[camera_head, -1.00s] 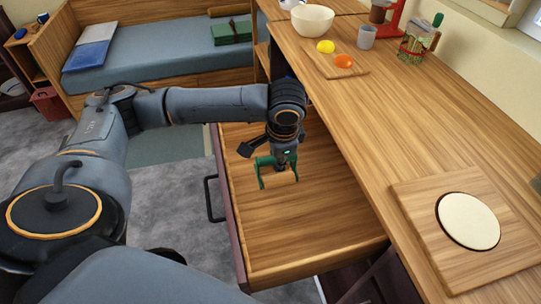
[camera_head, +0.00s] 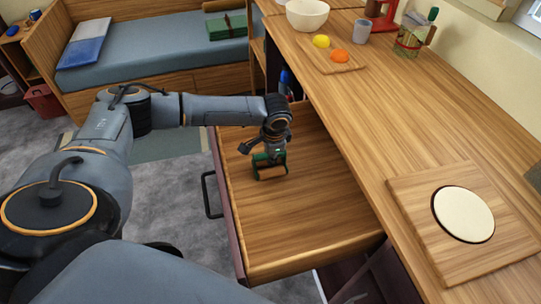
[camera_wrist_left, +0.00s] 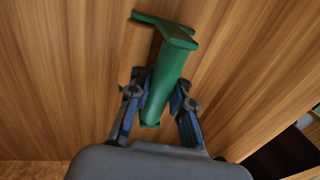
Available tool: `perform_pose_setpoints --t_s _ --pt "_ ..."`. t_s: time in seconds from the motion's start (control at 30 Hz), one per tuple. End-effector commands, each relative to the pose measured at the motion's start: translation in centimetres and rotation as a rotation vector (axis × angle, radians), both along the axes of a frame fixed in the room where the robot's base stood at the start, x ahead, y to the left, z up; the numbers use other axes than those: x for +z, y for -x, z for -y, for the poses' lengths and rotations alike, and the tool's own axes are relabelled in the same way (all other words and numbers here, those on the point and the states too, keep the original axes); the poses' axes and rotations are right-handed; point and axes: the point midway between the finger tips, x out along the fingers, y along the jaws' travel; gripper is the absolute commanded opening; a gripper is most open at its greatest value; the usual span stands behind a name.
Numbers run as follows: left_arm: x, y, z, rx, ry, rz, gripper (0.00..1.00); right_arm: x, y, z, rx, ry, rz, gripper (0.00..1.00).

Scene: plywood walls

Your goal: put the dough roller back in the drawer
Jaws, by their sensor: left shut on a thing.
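The dough roller (camera_head: 270,172) has a green handle and frame with a wooden roll. It is inside the open drawer (camera_head: 300,225), low over the drawer's wooden bottom. I cannot tell whether it touches the bottom. My left gripper (camera_head: 268,157) points down into the drawer and is shut on the roller's green handle. In the left wrist view, the green handle of the roller (camera_wrist_left: 170,70) sits between the two fingers of my left gripper (camera_wrist_left: 158,98), with the wood grain behind it. My right gripper is in neither view.
The counter (camera_head: 400,130) borders the drawer on the right. On it are a white bowl (camera_head: 307,14), a cutting board with a lemon (camera_head: 321,41) and an orange (camera_head: 340,56), a grey cup (camera_head: 361,31), and a board with dough (camera_head: 464,214). The drawer's near part is clear.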

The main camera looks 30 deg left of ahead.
Motion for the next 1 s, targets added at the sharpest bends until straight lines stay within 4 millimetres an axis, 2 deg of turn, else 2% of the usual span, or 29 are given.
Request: perform_pose_setpoints --t_s 0.63,0.67,0.77,1.0 --pt "-1.5 0.3 0.0 0.000 -0.001 -0.007 0.00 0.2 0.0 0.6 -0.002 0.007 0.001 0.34" --pt "-1.6 0.4 0.0 0.000 -0.002 -0.010 0.21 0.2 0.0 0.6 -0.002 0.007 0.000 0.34" --pt "-1.6 0.3 0.0 0.000 -0.001 -0.009 0.42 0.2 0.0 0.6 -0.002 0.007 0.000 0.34" --pt "-1.4 0.2 0.0 0.000 0.000 -0.004 0.43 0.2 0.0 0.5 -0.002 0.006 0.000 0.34"
